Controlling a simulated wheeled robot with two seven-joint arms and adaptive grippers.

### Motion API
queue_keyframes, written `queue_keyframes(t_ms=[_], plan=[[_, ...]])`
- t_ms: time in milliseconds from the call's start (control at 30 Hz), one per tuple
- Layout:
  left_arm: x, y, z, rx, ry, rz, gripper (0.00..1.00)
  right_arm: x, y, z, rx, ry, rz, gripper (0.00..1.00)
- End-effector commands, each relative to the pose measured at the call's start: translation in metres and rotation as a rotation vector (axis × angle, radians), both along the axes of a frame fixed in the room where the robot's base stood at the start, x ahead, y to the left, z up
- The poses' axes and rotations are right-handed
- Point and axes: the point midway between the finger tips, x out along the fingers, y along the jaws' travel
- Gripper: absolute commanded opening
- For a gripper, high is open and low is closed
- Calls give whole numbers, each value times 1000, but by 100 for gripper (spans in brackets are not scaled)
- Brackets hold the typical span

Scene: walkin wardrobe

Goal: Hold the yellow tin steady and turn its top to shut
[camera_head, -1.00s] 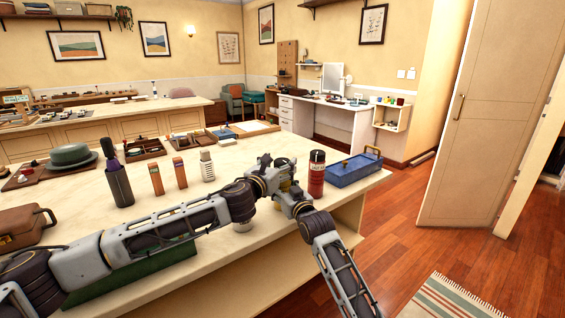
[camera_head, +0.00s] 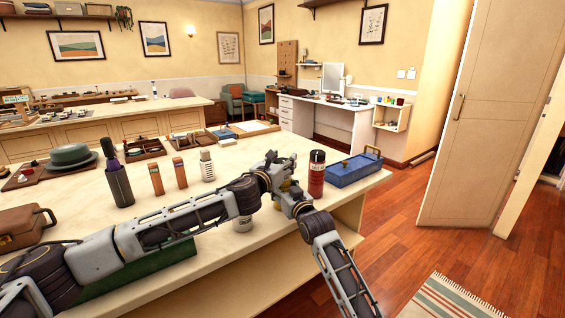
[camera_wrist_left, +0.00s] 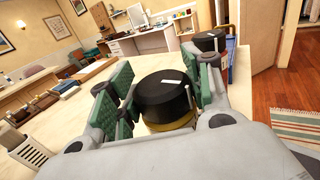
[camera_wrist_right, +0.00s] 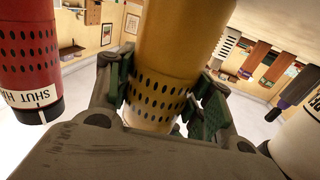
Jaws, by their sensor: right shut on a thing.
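The yellow tin (camera_wrist_right: 170,45) stands upright among my two grippers, mostly hidden in the head view. The tin's black round top (camera_wrist_left: 165,97), with a white mark, shows in the left wrist view. My left gripper (camera_wrist_left: 158,85) is above, its green-padded fingers on either side of the top. The fingers look open, with a small gap on the left side; contact on the right side cannot be told.
A red tin (camera_head: 317,174) with a dark top stands close right of the grippers, before a blue box (camera_head: 352,170). A white tin (camera_head: 242,222) stands just left, under my left arm. A dark bottle (camera_head: 118,182) and small upright items stand further left.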

Motion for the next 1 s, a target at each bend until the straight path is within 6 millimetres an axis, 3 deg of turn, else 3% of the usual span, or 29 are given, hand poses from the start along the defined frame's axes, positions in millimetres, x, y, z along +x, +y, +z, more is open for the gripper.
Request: queue_keyframes(t_ms=[167, 567, 1000], plan=[[0, 0, 0, 0, 0, 0, 24, 0, 0, 0, 0, 0, 0, 21], [1, 1, 0, 1, 1, -28, 24, 0, 0, 0, 0, 0, 0, 21], [2, 1, 0, 3, -3, -174, 24, 0, 1, 0, -1, 0, 1, 21]])
